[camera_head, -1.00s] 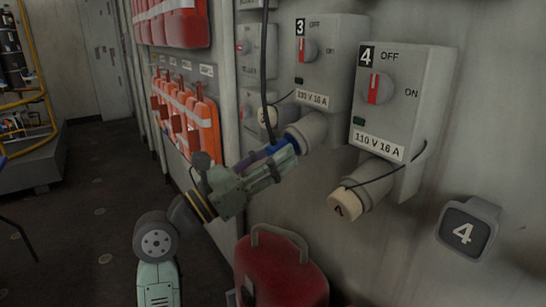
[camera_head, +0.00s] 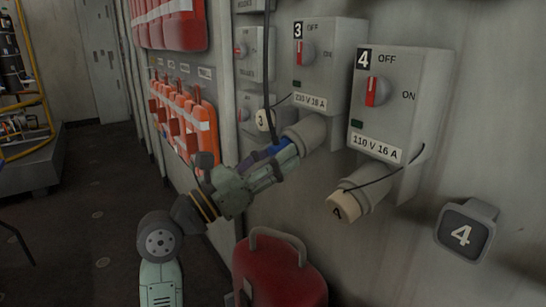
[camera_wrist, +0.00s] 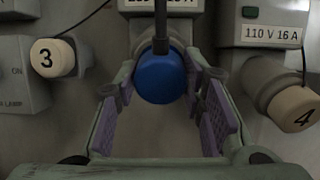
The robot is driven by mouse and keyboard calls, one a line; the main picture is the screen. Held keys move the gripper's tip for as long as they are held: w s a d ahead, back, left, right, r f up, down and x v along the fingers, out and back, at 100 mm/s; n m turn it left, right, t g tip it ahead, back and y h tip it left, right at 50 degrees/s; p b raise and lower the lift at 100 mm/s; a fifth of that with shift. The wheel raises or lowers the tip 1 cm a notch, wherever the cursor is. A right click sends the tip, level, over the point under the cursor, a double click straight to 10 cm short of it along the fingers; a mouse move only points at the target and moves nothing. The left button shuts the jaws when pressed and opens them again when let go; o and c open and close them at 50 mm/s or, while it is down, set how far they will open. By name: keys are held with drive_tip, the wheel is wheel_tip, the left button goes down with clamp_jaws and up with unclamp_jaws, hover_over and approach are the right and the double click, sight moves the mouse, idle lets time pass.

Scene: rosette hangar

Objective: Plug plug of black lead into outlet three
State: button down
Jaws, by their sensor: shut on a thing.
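Outlet three is the grey box (camera_head: 326,72) marked 3, with a grey round socket (camera_head: 310,131) angled down from its underside. Its cream cap (camera_head: 263,119) marked 3 hangs open to the left and also shows in the wrist view (camera_wrist: 53,58). My gripper (camera_head: 284,158) is shut on the blue plug (camera_wrist: 161,78) of the black lead (camera_wrist: 161,25). The plug is at the mouth of the socket, in line with it; how far it is inside is hidden. The lead (camera_head: 267,60) rises from the plug in front of the boxes.
Outlet four (camera_head: 396,105) stands to the right, its socket covered by a cap (camera_head: 342,206) marked 4. A red case (camera_head: 278,279) with a handle stands below my gripper. Orange items (camera_head: 184,117) hang on the left wall. The floor at left is open.

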drive_tip(key=shift+d+r, duration=0.1)
drive_tip(key=c, duration=1)
unclamp_jaws()
drive_tip(key=shift+o, duration=0.2)
